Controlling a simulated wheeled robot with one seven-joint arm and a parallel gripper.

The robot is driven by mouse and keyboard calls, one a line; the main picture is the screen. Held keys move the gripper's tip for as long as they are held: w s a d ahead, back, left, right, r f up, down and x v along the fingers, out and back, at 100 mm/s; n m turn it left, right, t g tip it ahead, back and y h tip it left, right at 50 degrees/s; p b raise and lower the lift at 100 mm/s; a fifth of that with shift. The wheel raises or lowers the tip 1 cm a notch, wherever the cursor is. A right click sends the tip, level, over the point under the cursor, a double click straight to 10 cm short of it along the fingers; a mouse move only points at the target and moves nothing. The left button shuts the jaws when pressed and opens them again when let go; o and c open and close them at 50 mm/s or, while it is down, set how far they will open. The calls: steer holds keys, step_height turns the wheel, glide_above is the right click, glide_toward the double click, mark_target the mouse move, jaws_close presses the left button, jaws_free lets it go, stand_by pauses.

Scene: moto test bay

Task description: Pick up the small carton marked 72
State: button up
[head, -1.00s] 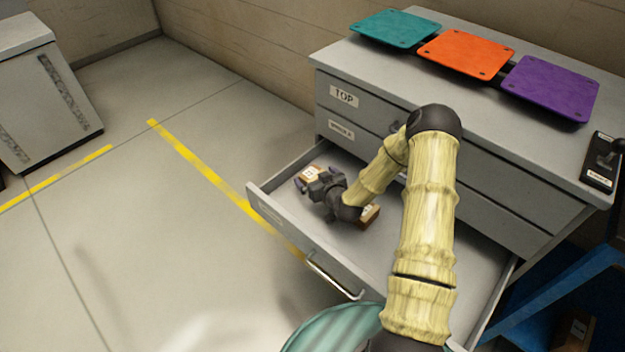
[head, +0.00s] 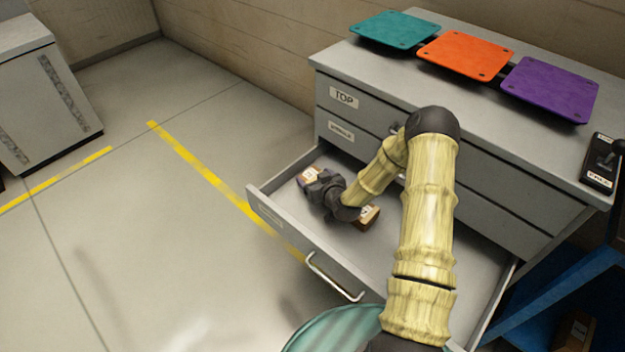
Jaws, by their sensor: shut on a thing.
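A second brown carton (head: 369,216) with a pale label lies in the drawer to the right of my gripper, partly hidden behind my wrist.
The grey cabinet has shut drawers marked TOP (head: 344,97) and, below it, another label. Teal (head: 394,29), orange (head: 466,55) and purple (head: 550,88) mats lie on top, beside a black lever box (head: 601,163). The drawer's right part looks bare.

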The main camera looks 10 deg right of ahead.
steer(key=shift+c, duration=0.5)
steer(key=shift+r, duration=0.3)
steer(key=shift+c, duration=0.6)
step_height(320, 180, up, 9)
steer(key=p, duration=0.2)
steer(key=shift+r, duration=0.2)
